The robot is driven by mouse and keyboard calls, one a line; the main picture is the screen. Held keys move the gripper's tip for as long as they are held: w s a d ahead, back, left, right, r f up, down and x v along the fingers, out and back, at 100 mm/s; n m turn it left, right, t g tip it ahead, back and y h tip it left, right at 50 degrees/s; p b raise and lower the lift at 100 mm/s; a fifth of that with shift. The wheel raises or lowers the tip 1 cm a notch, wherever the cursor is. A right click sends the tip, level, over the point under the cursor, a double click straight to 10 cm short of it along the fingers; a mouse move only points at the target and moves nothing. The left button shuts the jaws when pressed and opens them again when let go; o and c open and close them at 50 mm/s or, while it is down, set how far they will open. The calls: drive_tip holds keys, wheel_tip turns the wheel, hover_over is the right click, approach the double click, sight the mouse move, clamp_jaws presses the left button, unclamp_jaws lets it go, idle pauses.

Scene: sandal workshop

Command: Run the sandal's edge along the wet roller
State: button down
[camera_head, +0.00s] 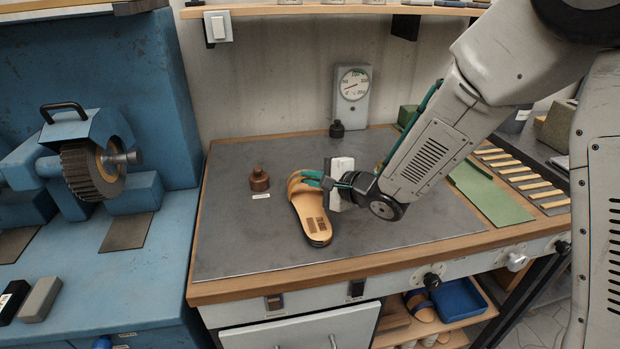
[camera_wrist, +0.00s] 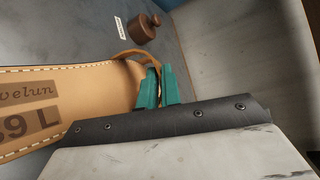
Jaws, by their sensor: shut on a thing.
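A tan sandal (camera_head: 311,219) with a stitched edge and dark stamped marks is at the middle of the grey bench top. My gripper (camera_head: 312,180) has teal fingers shut on its strap end. In the wrist view, the sandal (camera_wrist: 70,88) lies to the left, and the teal fingertips of my gripper (camera_wrist: 162,88) pinch the tan strap. I cannot tell whether the sole touches the bench. I cannot pick out a wet roller for certain; a dark ribbed wheel (camera_head: 84,172) sits on the blue machine at the left.
A green board (camera_head: 490,194) lies at right. The bench's front left is clear.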

drive_tip(key=shift+w+d, duration=0.2)
drive_tip(key=shift+d, duration=0.45)
idle(0.8)
drive_tip(key=shift+w+a, duration=0.1)
idle(0.6)
drive_tip(key=shift+w+a+f, duration=0.1)
drive_tip(key=shift+w+a, duration=0.4)
idle(0.3)
drive_tip(key=shift+d, duration=0.1)
idle(1.0)
drive_tip(key=shift+w, duration=0.2)
drive_tip(key=shift+w+a, duration=0.45)
drive_tip(key=shift+w, duration=0.05)
idle(0.3)
drive_tip(key=shift+a, duration=0.15)
idle(0.5)
